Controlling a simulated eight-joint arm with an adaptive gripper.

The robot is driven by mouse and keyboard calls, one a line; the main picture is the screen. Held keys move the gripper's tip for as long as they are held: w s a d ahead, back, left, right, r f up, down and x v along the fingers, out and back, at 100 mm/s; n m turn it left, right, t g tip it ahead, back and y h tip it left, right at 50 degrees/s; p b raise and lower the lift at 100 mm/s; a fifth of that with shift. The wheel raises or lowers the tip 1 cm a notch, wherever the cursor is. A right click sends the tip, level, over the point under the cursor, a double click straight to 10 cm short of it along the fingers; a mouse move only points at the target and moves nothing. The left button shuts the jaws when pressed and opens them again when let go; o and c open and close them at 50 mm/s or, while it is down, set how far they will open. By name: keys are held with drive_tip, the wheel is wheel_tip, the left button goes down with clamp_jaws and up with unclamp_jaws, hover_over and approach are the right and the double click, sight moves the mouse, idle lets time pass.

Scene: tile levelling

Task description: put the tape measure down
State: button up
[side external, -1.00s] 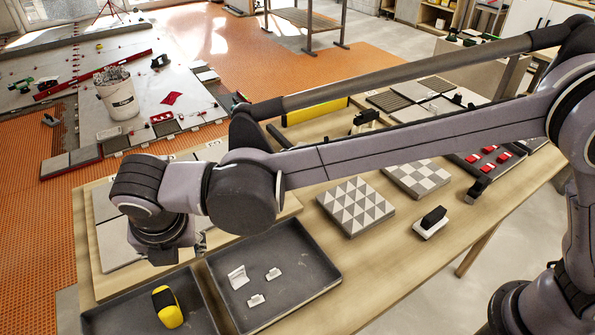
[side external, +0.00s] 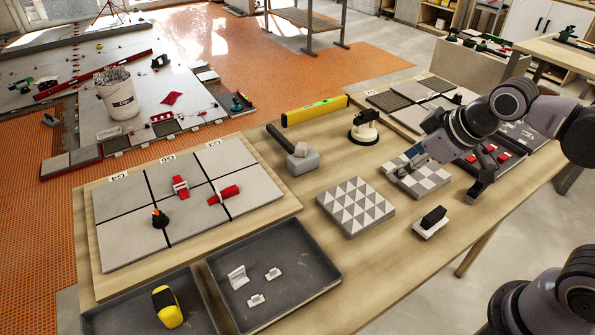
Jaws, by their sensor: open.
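The yellow and black tape measure (side external: 167,307) lies in the left dark grey tray (side external: 100,320) at the front of the table, with nothing touching it from above. My gripper (side external: 403,166) is far from it, at the right of the table, over the far edge of the grey-and-white checkered tile (side external: 432,179). The gripper is open and I see nothing in it. Its fingertips are small in view, and I cannot tell whether they touch the tile.
The right tray (side external: 320,282) holds several white clips. A board (side external: 85,235) with grey tiles, red clamps and a black-and-orange tool stands behind. A triangle-patterned tile (side external: 355,205), mallet (side external: 297,155), suction cup (side external: 364,127) and yellow level (side external: 314,110) lie mid-table.

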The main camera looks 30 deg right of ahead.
drive_tip(key=s+d+f+m, duration=0.1)
drive_tip(key=m, duration=0.1)
drive_tip(key=s+d+f+m, duration=0.1)
drive_tip(key=s+d, duration=0.1)
drive_tip(key=shift+f+m+t, duration=0.1)
drive_tip(key=shift+m+t, duration=0.2)
drive_tip(key=shift+m, duration=0.1)
